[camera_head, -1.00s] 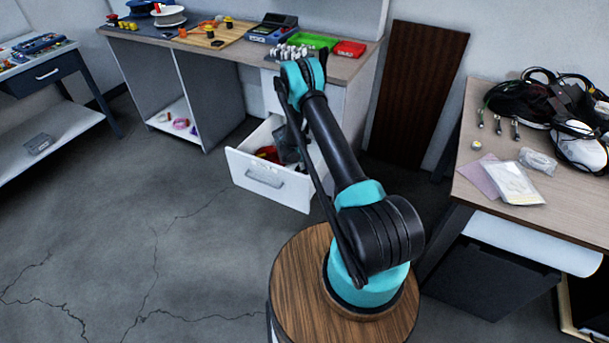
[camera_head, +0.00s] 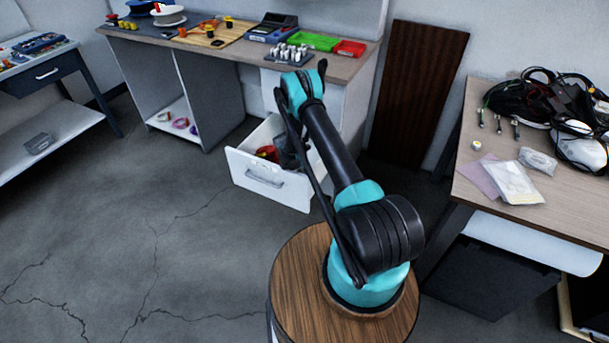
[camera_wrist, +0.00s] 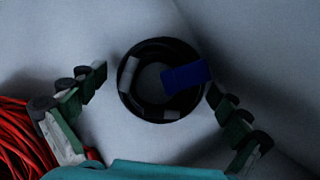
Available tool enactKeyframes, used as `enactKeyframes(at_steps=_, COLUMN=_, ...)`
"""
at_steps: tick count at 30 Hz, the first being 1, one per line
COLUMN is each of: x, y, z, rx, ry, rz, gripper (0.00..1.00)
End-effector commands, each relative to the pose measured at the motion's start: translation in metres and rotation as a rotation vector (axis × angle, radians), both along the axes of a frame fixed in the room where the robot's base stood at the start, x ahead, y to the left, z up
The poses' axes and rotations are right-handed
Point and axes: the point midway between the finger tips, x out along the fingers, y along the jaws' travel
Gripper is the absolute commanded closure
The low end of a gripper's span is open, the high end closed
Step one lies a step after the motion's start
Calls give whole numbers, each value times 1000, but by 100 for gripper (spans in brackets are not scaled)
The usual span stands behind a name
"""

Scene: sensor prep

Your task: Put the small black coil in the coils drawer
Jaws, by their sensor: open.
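The small black coil (camera_wrist: 141,103), a ring with a blue band and pale ties, lies on the pale floor of the open white drawer (camera_head: 265,180). In the wrist view it sits between the spread fingers of my gripper (camera_wrist: 156,85), slightly nearer the right finger. My gripper is open and holds nothing. In the head view, my gripper (camera_head: 288,152) is down inside the drawer, and its arm hides part of it. The coil cannot be made out in the head view.
A red cable bundle (camera_wrist: 22,140) lies in the drawer beside the left finger; it also shows in the head view (camera_head: 266,152). Drawer walls are close around. The bench (camera_head: 345,60) above holds a rack (camera_head: 289,54) and trays. The floor in front is clear.

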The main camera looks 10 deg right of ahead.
Motion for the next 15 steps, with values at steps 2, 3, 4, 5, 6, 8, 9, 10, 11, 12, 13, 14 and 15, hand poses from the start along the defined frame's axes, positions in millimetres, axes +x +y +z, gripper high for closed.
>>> enactKeyframes(at_steps=2, x=0, y=0, z=0, rx=0, ry=0, rz=0, gripper=0)
enactKeyframes(at_steps=3, x=0, y=0, z=0, rx=0, ry=0, rz=0, gripper=0)
enactKeyframes(at_steps=4, x=0, y=0, z=1, rx=0, ry=0, rz=0, gripper=0)
enactKeyframes(at_steps=5, x=0, y=0, z=2, rx=0, ry=0, rz=0, gripper=0)
enactKeyframes(at_steps=6, x=0, y=1, z=4, rx=0, ry=0, rz=0, gripper=0)
enactKeyframes(at_steps=8, x=0, y=3, z=9, rx=0, ry=0, rz=1, gripper=0)
enactKeyframes(at_steps=9, x=0, y=5, z=14, rx=0, ry=0, rz=1, gripper=0)
enactKeyframes(at_steps=10, x=-1, y=6, z=18, rx=0, ry=0, rz=1, gripper=0)
enactKeyframes(at_steps=11, x=-1, y=8, z=23, rx=0, ry=0, rz=1, gripper=0)
enactKeyframes(at_steps=12, x=-2, y=11, z=30, rx=0, ry=0, rz=1, gripper=0)
enactKeyframes(at_steps=13, x=-2, y=14, z=35, rx=0, ry=-1, rz=1, gripper=0)
enactKeyframes(at_steps=14, x=-2, y=16, z=41, rx=0, ry=-1, rz=1, gripper=0)
enactKeyframes(at_steps=15, x=-3, y=19, z=49, rx=0, ry=-1, rz=1, gripper=0)
